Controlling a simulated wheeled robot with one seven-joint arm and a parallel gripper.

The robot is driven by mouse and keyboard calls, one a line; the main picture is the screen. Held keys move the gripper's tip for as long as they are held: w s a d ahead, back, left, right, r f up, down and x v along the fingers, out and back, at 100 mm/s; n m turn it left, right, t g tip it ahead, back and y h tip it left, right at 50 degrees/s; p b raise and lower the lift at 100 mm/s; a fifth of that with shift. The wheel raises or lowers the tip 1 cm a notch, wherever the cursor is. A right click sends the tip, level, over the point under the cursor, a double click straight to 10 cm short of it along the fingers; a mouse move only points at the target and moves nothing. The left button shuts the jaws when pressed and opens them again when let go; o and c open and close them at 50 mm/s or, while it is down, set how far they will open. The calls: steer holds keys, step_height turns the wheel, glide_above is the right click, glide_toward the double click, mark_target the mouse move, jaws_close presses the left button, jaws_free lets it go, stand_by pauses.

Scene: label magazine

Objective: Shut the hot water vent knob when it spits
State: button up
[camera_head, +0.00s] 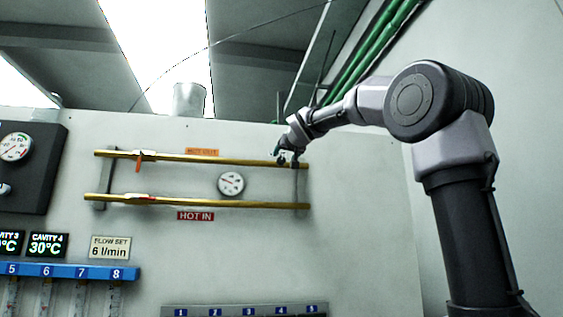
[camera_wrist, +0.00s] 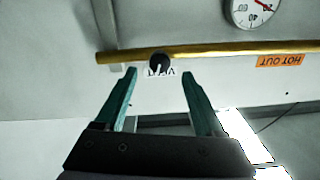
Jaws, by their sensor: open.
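The vent knob (camera_wrist: 159,60) is a small dark round knob on the brass HOT OUT pipe (camera_wrist: 215,49) in the wrist view. In the head view my gripper (camera_head: 289,159) is at the right end of the upper pipe (camera_head: 225,160) and mostly hides the knob. No water or steam shows.
The lower brass HOT IN pipe (camera_head: 225,204) runs below, with a round gauge (camera_head: 231,184) between the pipes. An orange lever (camera_head: 138,163) hangs at the upper pipe's left end. Blue-labelled flow tubes (camera_head: 80,272) stand lower left. The wall right of the pipes is bare.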

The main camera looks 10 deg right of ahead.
mark_target(282, 159)
steer(key=w, duration=0.6)
steer(key=shift+w, duration=0.3)
jaws_close()
steer(key=shift+n, duration=2)
jaws_free()
steer(key=shift+s, duration=0.1)
